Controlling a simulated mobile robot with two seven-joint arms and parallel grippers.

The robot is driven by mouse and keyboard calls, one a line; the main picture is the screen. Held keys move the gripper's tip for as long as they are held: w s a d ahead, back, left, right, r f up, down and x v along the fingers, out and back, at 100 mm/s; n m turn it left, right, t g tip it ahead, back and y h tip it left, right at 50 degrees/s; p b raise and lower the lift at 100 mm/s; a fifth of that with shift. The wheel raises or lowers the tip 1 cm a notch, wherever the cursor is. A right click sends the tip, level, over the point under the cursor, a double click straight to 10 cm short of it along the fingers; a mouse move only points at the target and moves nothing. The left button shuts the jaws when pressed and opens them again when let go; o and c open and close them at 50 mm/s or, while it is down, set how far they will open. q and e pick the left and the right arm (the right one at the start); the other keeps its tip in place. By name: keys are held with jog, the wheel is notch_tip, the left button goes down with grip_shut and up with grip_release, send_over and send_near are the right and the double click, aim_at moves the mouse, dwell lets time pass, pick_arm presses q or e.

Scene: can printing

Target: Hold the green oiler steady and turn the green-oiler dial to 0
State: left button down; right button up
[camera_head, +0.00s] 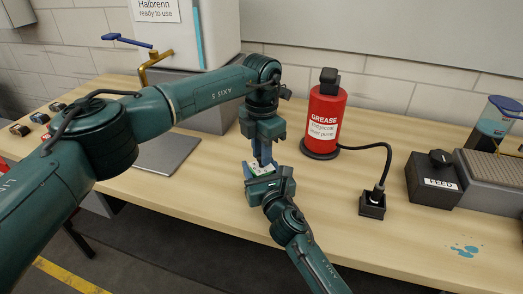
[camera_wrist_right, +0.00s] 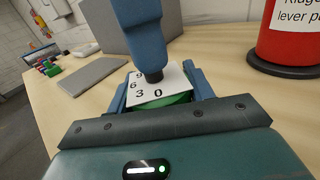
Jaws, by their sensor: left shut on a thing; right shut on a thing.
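The green oiler (camera_wrist_right: 168,102) shows in the right wrist view, with a white dial plate (camera_wrist_right: 140,92) on top printed 9, 6, 3 and 0. My right gripper (camera_wrist_right: 162,92) is shut on the oiler, with a blue finger on either side of it. My left gripper (camera_wrist_right: 148,62) comes down from above, its blue fingers shut on the dark dial knob (camera_wrist_right: 153,77) in the middle of the plate. The knob's pointer is hidden, so its setting cannot be read. In the head view, my left gripper (camera_head: 262,158) meets my right gripper (camera_head: 259,172) above the table; the oiler is mostly hidden there.
A red grease container (camera_head: 324,112) stands behind to the right, with a black hose to a small black block (camera_head: 372,205). A black FEED box (camera_head: 432,180) and a blue puddle (camera_head: 466,251) lie further right. A grey plate (camera_head: 165,158) and several small coloured items lie left.

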pick_arm(q)
jog(key=c, duration=1.3)
grip_release()
jog(key=shift+o, duration=0.2)
notch_tip(320, 180, up, 12)
pick_arm(e)
jog(key=o, duration=1.3)
jog(key=shift+c, duration=0.2)
